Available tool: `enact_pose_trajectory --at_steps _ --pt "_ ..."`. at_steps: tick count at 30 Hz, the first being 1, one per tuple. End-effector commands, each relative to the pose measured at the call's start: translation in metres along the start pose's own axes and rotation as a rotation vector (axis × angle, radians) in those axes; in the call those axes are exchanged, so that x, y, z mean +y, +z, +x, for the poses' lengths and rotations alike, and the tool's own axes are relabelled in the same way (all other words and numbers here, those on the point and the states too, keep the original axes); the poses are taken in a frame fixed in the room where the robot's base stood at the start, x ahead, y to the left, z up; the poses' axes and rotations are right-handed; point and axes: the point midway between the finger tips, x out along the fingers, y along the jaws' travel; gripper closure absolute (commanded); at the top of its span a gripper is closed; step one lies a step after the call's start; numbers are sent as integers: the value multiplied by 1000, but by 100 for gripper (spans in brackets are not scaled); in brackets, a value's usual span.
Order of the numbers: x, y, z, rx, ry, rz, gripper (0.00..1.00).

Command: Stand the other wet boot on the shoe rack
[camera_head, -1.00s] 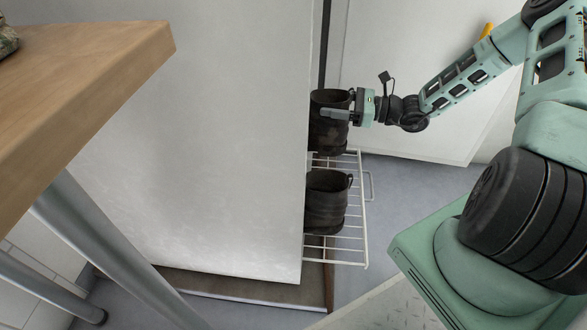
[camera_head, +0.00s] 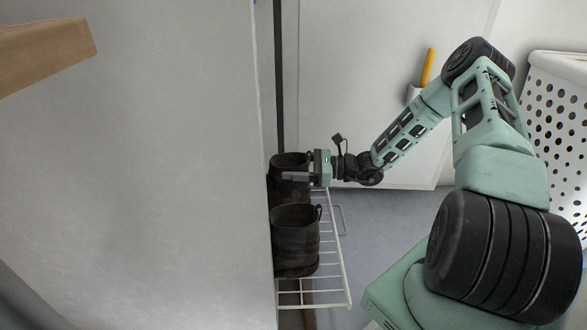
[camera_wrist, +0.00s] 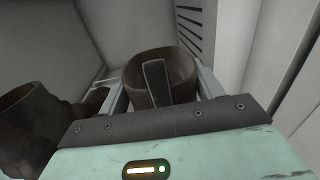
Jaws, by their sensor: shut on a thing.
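My gripper (camera_head: 297,177) is shut on the upper part of a dark brown boot (camera_head: 288,161), which is upright with its opening up. In the wrist view the held boot (camera_wrist: 178,65) sits between my fingers. The other dark boot (camera_head: 295,248) stands upright on the white wire shoe rack (camera_head: 336,278), nearer to me; it also shows in the wrist view (camera_wrist: 30,125) at the left. The lower part of the held boot is hidden behind the standing boot, so I cannot tell whether its sole touches the rack.
A large pale panel (camera_head: 150,190) stands close along the left of the boots and hides part of them. A wooden top (camera_head: 45,52) is at the upper left. A white perforated basket (camera_head: 556,130) is at the right. Bare grey floor (camera_head: 385,225) lies right of the rack.

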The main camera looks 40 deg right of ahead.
Motion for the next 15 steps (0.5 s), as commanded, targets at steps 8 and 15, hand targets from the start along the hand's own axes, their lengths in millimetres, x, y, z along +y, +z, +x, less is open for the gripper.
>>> enact_pose_trajectory --at_steps 8,15 --pt "0 -2 0 0 0 0 12" --pt "0 -1 0 0 0 0 12"
